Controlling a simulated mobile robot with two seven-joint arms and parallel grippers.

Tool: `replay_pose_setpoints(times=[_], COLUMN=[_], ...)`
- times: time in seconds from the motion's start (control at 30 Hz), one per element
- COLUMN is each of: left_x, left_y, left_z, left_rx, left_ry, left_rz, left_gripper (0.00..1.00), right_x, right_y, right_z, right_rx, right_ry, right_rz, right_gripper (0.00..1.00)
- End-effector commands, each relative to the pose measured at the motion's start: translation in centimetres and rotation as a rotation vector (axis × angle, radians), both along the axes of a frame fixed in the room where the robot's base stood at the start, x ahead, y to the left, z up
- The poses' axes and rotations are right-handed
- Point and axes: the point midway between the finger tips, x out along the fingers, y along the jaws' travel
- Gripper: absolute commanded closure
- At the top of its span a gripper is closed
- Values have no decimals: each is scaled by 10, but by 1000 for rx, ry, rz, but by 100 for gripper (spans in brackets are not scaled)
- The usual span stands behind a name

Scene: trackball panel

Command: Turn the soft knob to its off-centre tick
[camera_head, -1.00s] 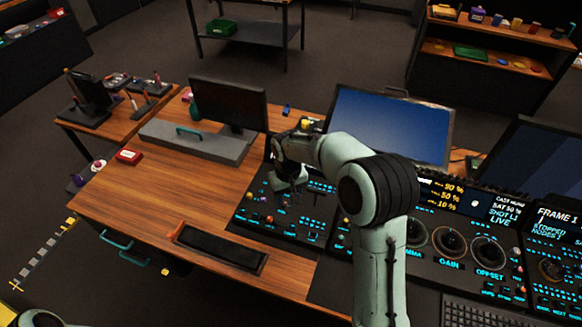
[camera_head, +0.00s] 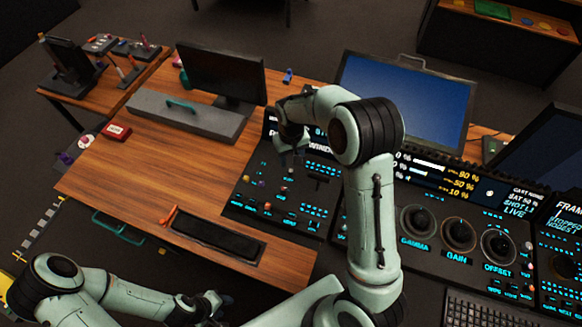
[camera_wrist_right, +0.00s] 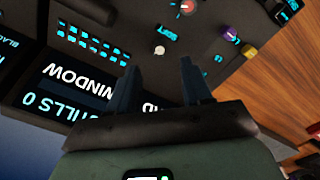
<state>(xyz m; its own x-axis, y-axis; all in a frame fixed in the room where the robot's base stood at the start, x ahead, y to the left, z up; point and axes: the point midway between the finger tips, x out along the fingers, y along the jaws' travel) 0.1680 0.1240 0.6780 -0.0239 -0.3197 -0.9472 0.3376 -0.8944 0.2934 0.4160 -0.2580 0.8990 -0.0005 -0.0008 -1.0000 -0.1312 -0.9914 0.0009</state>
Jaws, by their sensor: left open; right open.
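The control panel (camera_head: 240,205) with several small knobs lies on the desk under my right arm. In the right wrist view a pale knob (camera_wrist_right: 160,50) stands just beyond the fingertips, roughly in line with the gap between them. A purple knob (camera_wrist_right: 229,34) and a yellow knob (camera_wrist_right: 250,52) stand to its right. My left gripper (camera_head: 216,303) is open near the desk's front edge, apart from the panel.
A black monitor (camera_head: 220,75) on a grey stand and a blue screen (camera_head: 405,100) stand behind the panel. Large dials (camera_head: 458,236) are to the right. A dark tray (camera_head: 215,238) lies at the desk's front; the wooden top (camera_head: 130,165) left of it is mostly clear.

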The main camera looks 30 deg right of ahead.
Motion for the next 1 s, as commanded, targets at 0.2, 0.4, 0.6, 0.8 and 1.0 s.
replay_pose_setpoints(times=[0.2,0.4,0.6,0.8,1.0], left_x=[1,2,2,2,2], left_y=[0,0,0,0,0], left_z=[1,2,2,2,2], left_rx=[-1,0,0,0,0], left_ry=[-2,-2,-3,-3,-2], left_rz=[-1,0,-1,-1,0], left_gripper=[57,57,57,57,57], right_x=[0,0,1,1,1], right_y=[0,0,0,0,0], right_z=[-45,-67,-73,-73,-73], right_rx=[1,0,1,1,1], right_ry=[4,1,-2,-2,-2], right_rz=[-2,-2,-2,-1,-1], right_gripper=[51,51,51,54,100])
